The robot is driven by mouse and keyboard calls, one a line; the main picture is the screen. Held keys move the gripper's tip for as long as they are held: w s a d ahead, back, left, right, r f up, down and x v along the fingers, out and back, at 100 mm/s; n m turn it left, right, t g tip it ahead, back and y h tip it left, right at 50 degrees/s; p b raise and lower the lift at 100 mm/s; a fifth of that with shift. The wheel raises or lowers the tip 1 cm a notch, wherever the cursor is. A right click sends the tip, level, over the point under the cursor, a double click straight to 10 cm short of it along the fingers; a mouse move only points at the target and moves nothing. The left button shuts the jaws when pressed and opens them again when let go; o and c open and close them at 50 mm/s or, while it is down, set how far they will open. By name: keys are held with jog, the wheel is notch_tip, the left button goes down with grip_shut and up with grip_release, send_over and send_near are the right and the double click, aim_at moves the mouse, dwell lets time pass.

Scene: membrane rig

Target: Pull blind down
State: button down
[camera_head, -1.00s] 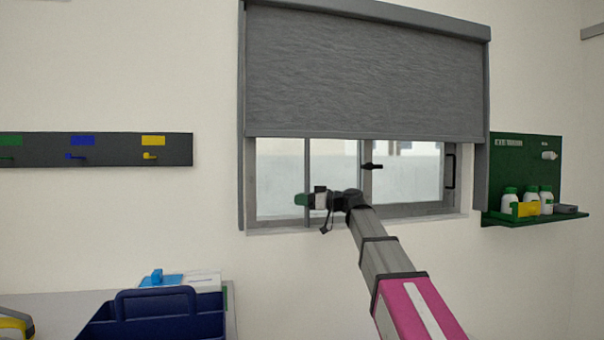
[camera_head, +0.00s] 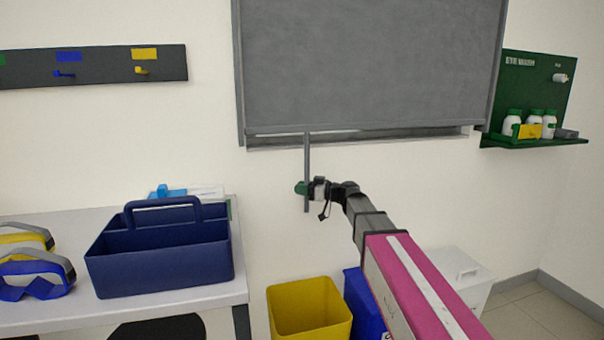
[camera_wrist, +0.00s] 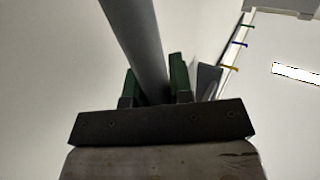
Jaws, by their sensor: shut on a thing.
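The grey blind (camera_head: 365,65) hangs over the window and covers nearly all of it. Its bottom edge lies just above the sill (camera_head: 290,144), with a thin gap showing. A grey pull rod (camera_head: 307,155) hangs straight down from the blind's bottom edge, left of its middle. My gripper (camera_head: 302,188) is shut on the rod near its lower end, below the sill. In the wrist view the rod (camera_wrist: 137,45) passes between the two green fingers (camera_wrist: 157,80).
A table at left holds a dark blue caddy (camera_head: 165,250) and goggles (camera_head: 35,270). A yellow bin (camera_head: 309,308) and a blue bin (camera_head: 362,300) stand below my arm. A green shelf (camera_head: 535,100) with bottles is at right. A hook rail (camera_head: 100,66) is on the left wall.

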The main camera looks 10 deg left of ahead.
jog(key=shift+s+f, duration=0.1)
jog(key=shift+f, duration=1.25)
jog(key=shift+f, duration=0.1)
jog(key=c, duration=1)
grip_release()
jog(key=shift+d, duration=0.1)
jog(key=d, duration=0.3)
jog(key=s+d, duration=0.1)
jog(key=d, duration=0.3)
jog(key=s+d, duration=0.1)
jog(key=d, duration=0.2)
jog(key=shift+d, duration=0.25)
